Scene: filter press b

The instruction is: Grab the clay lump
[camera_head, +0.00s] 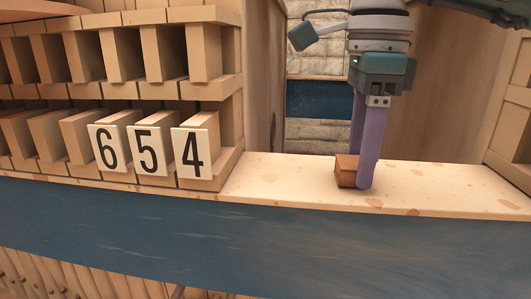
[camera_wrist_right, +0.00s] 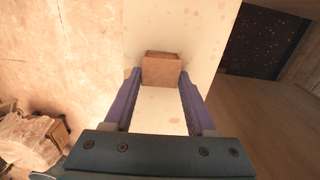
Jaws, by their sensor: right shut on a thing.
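The clay lump (camera_head: 346,171) is a small brown block on the pale speckled ledge. It also shows in the right wrist view (camera_wrist_right: 161,69), between the tips of the two purple fingers. My right gripper (camera_head: 361,172) points down over the ledge and is shut on the lump; in the right wrist view the gripper (camera_wrist_right: 160,78) has a finger at each side of it. In the head view the near finger hides part of the lump. The lump appears to rest on the ledge. My left gripper is not in view.
A wooden rack (camera_head: 75,95) with slots and number plates 6, 5 and 4 stands to the left. The speckled ledge (camera_head: 270,175) is otherwise bare. A blue beam (camera_head: 250,240) runs along its front. Wooden walls stand behind and at the right.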

